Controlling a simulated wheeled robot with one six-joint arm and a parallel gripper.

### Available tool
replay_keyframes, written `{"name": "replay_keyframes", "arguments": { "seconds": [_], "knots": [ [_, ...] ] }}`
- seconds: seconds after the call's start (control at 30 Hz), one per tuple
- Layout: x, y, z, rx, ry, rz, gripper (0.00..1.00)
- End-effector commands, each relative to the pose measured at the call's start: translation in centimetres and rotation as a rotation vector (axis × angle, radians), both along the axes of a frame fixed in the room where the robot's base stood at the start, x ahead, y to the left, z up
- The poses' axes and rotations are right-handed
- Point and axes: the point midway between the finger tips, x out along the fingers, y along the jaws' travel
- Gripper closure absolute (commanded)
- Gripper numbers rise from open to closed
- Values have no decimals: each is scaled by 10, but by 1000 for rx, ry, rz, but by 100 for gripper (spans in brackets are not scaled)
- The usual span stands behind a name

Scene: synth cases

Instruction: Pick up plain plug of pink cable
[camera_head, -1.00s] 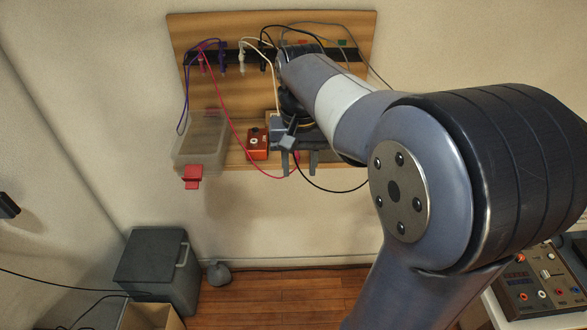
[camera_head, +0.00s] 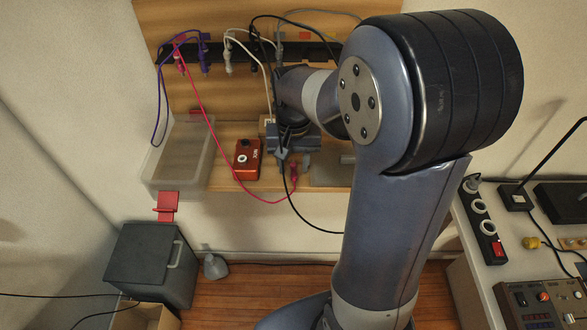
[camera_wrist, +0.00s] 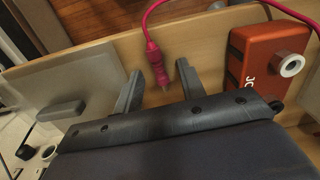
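The pink cable (camera_head: 213,130) runs from a plug (camera_head: 180,64) hung at the left of the black rack down to the wooden shelf, where its other pink plug (camera_head: 293,172) is. In the wrist view that lower plug (camera_wrist: 156,62) lies between the two fingers, its metal tip pointing toward the palm. My gripper (camera_wrist: 160,68) is open, with a visible gap on both sides of the plug. In the head view my gripper (camera_head: 294,157) is over the shelf, partly hidden by my own wrist.
A red-orange box (camera_head: 247,160) sits close beside my gripper, also large in the wrist view (camera_wrist: 268,58). A clear bin (camera_head: 178,178) stands at the shelf's left. Purple, white, black and grey cables hang from the rack (camera_head: 245,53). A black cable passes near my gripper.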

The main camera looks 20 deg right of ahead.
Motion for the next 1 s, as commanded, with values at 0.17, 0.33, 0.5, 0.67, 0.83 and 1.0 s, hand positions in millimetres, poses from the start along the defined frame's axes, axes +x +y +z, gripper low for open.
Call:
{"name": "replay_keyframes", "arguments": {
  "seconds": [0.17, 0.33, 0.5, 0.67, 0.83, 1.0],
  "knots": [
    [0, 0, 0, 0, 0, 0, 72],
    [0, 0, 0, 0, 0, 0, 85],
    [0, 0, 1, 0, 0, 0, 99],
    [0, 0, 1, 0, 0, 0, 100],
    [0, 0, 1, 0, -1, 0, 100],
    [1, 0, 15, 0, -5, 0, 100]
  ]
}}
